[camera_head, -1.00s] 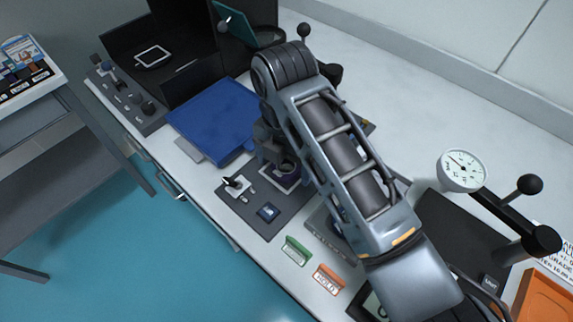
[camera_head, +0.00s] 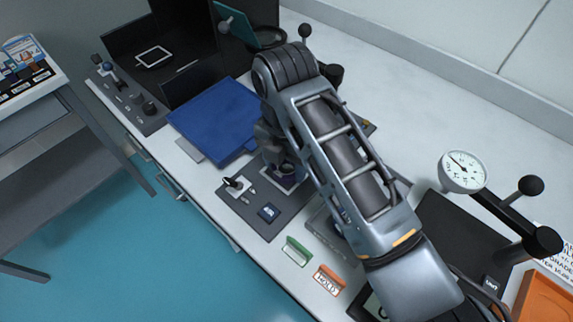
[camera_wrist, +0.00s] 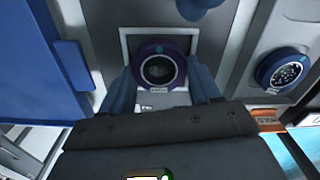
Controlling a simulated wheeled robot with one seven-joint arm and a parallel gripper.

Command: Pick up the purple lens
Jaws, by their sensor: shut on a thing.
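The purple lens (camera_wrist: 160,68) is a round ring with a dark centre, and it sits over a pale square plate in the wrist view. In the head view the purple lens (camera_head: 287,170) is mostly hidden behind my arm. My gripper (camera_wrist: 162,80) is shut on the lens, with one blue-grey finger on each side of it. In the head view my gripper (camera_head: 272,150) is largely covered by my own arm. I cannot tell whether the lens is clear of the plate.
A blue box (camera_head: 218,118) lies left of the dark mat (camera_head: 262,225). Another round dark part (camera_wrist: 284,70) sits to the right in the wrist view. A green sign (camera_head: 296,251) and an orange hold sign (camera_head: 328,280) stand at the front edge. A dial gauge (camera_head: 462,171) is at right.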

